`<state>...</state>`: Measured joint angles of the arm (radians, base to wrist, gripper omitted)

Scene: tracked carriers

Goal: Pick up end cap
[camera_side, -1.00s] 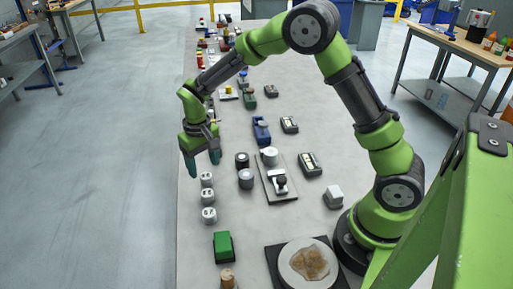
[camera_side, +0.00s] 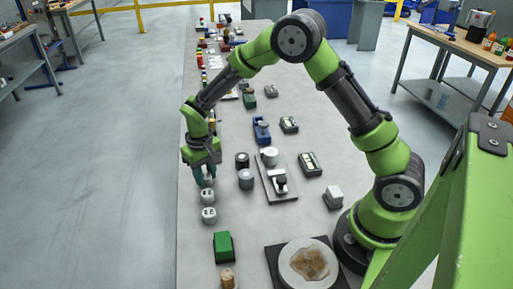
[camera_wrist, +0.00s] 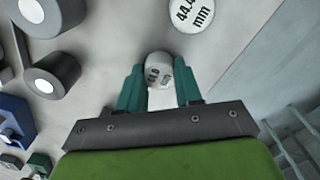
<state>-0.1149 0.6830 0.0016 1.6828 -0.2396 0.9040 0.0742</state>
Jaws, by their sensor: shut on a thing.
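The end cap (camera_wrist: 158,70) is a small pale grey, rounded piece with dark markings. In the wrist view it sits between the two teal fingertips of my gripper (camera_wrist: 160,88), which is shut on it. In the side view my gripper (camera_side: 204,175) is low over the table at the far end of a short row of similar caps. The fingers partly hide the held cap there. I cannot tell if it still touches the table. Two more caps, a middle one (camera_side: 208,196) and a near one (camera_side: 209,215), stand closer to the camera.
A dark cylinder (camera_side: 242,160) and a grey cylinder (camera_side: 246,179) stand to the right of my gripper. A plate with a clamp (camera_side: 279,184) lies beyond them. A green block (camera_side: 223,246) is nearer. The table's left edge is close by.

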